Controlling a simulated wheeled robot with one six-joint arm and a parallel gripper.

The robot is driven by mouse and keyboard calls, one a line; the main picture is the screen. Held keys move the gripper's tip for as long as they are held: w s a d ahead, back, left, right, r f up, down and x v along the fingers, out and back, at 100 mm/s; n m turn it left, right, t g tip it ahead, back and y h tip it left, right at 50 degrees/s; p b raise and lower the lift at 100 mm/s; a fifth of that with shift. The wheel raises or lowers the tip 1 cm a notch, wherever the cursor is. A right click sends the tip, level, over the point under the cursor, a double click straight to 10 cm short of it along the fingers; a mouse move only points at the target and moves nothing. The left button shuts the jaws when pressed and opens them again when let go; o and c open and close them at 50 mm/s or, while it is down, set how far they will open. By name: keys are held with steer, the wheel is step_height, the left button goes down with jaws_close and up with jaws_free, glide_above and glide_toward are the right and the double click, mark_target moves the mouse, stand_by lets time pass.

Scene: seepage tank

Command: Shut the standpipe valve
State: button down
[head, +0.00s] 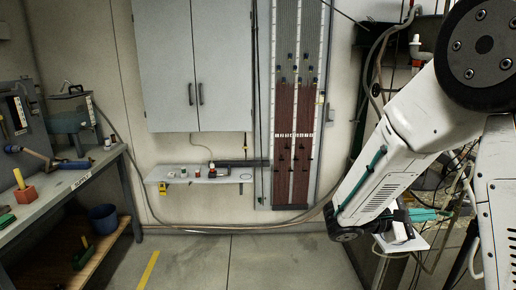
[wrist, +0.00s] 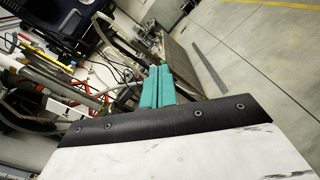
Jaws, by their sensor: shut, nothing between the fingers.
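My gripper (head: 424,214) shows at the lower right of the head view, with teal fingers pointing right beside a cluster of hoses and pipes. In the wrist view its teal fingers (wrist: 157,88) lie side by side, shut, with nothing seen between them. A white upright pipe piece with a red part (head: 416,50) stands at the upper right of the head view, partly behind my arm. I cannot tell whether it belongs to the standpipe valve. No valve handle is clearly made out in either view.
Hoses and red and white pipes (wrist: 60,75) crowd the left of the wrist view. A workbench (head: 60,185) stands left. The middle floor is clear.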

steer(key=d+m, duration=0.4)
steer(key=d, duration=0.2)
steer(key=shift+w+d+m, duration=0.25)
steer(key=shift+m, duration=0.05)
stand_by(0.3)
steer(key=shift+r, duration=0.1)
steer(key=shift+w, duration=0.2)
stand_by(0.6)
steer(key=shift+s+f, duration=0.25)
steer(key=shift+f, duration=0.35)
steer(key=shift+s+r, duration=0.1)
steer(key=shift+s, duration=0.05)
glide_toward(445, 213)
steer(key=shift+s+d+r, duration=0.3)
steer(key=shift+s+d, duration=0.2)
steer(key=shift+s, duration=0.25)
steer(key=shift+s+d+r, duration=0.25)
steer(key=shift+s+d, duration=0.25)
steer(key=shift+s, duration=0.25)
